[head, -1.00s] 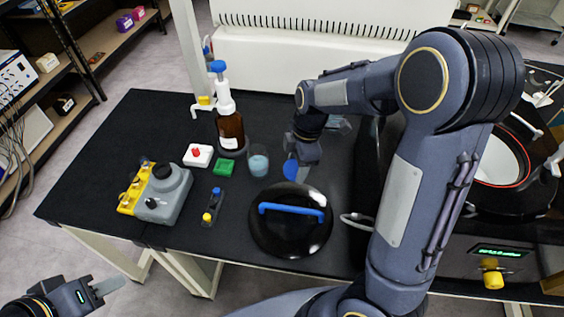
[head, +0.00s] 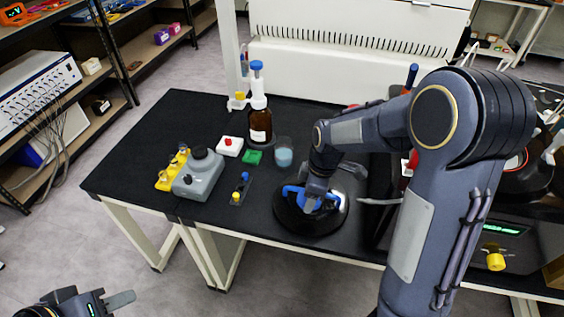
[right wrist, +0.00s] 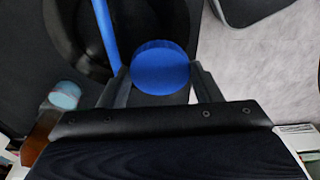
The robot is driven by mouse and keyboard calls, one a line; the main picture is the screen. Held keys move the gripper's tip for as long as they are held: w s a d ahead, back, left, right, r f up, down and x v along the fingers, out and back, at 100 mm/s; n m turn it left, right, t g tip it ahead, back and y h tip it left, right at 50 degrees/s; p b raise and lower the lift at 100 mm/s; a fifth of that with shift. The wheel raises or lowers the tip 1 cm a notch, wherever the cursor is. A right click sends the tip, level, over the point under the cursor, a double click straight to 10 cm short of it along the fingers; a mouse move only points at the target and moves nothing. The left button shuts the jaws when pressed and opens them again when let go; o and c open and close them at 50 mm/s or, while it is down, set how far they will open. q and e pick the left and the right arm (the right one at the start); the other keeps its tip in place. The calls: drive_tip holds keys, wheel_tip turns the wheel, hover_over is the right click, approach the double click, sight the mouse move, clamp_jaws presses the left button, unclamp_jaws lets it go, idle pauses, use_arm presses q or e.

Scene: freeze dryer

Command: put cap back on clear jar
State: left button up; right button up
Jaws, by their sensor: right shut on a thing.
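My right gripper (head: 313,194) is shut on a round blue cap (right wrist: 161,66), which sits between its fingertips in the right wrist view. In the head view the gripper is over the black lid, and the cap is hard to tell from the lid's blue handle. The clear jar (head: 284,153) with pale blue contents stands on the black table with no cap on it, left of and behind the gripper. It also shows at the left of the right wrist view (right wrist: 65,95). My left gripper (head: 120,300) is low at the left, off the table; its jaw opening is unclear.
The black lid (head: 288,222) with its blue handle (right wrist: 105,30) lies below my right gripper. A brown bottle (head: 260,127), a green block (head: 252,157), a red-and-white box (head: 230,146) and a grey device (head: 198,178) stand left of the jar. The dryer (head: 500,232) is at the right.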

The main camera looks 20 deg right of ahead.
drive_tip(key=f+m, duration=0.1)
drive_tip(key=m, duration=0.2)
drive_tip(key=shift+a+f, duration=0.35)
drive_tip(key=m, duration=0.1)
drive_tip(key=f+m, duration=0.1)
drive_tip(key=shift+w+a+f+m+t+h, duration=0.1)
drive_tip(key=shift+a+f+m+t+h, duration=0.05)
drive_tip(key=shift+m+t+h, duration=0.15)
drive_tip(key=f+m, duration=0.1)
drive_tip(key=m, duration=0.2)
drive_tip(key=shift+w+a+f, duration=0.1)
drive_tip(key=shift+a+f, duration=0.2)
drive_tip(key=shift+f, duration=0.05)
drive_tip(key=m, duration=0.1)
drive_tip(key=f+m, duration=0.1)
drive_tip(key=m, duration=0.1)
drive_tip(key=shift+w+a+f+m+h, duration=0.2)
drive_tip(key=shift+m+h, duration=0.1)
drive_tip(key=shift+h, duration=0.1)
